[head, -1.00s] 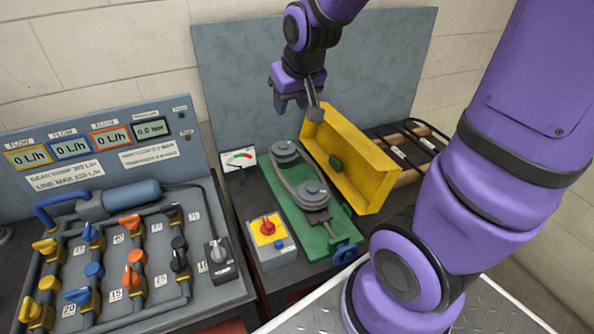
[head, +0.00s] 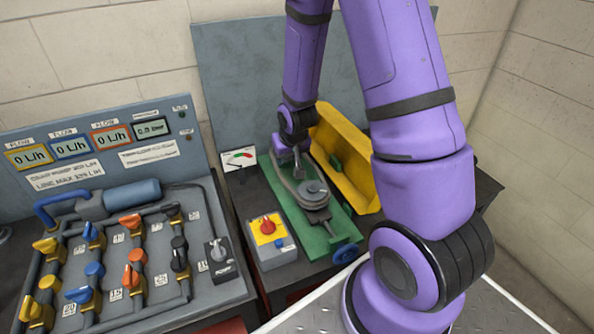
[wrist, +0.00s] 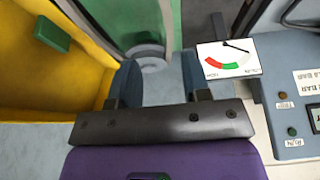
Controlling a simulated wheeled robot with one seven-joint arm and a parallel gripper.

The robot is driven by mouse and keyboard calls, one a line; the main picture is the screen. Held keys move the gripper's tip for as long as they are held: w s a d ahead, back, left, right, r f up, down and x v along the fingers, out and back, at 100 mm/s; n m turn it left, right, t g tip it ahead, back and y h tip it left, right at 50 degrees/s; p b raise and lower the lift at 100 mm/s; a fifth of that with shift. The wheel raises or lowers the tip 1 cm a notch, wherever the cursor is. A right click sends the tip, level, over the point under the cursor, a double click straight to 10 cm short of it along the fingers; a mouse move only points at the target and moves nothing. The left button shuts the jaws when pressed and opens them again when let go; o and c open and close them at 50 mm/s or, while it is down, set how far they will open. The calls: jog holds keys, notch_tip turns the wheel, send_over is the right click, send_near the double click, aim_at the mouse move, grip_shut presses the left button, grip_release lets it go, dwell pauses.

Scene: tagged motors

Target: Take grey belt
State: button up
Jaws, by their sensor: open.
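The grey belt (head: 291,192) loops around two grey pulleys on a green base plate (head: 338,226) in the head view. The near pulley (head: 313,190) shows clearly; the far pulley is mostly hidden by my gripper (head: 291,163). My gripper is open and points down over the far end of the belt. In the wrist view my gripper (wrist: 160,82) shows its two dark blue fingers spread apart, with the rounded grey far end of the belt and pulley (wrist: 150,52) between and beyond them. I cannot tell whether the fingers touch the belt.
A yellow guard (head: 346,150) stands close along the right of the base. A switch box (head: 270,245) with a red knob is at the left, and a gauge (head: 239,158) is behind it. A blue handwheel (head: 345,253) is at the near end. A valve panel (head: 120,250) fills the left.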

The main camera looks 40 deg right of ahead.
aim_at(282, 173)
jog(key=shift+a+x, duration=0.15)
jog(key=shift+x, duration=2.2)
jog(key=shift+a+x, duration=0.1)
jog(key=shift+x, duration=2.3)
jog(key=shift+w+r, duration=0.1)
grip_shut()
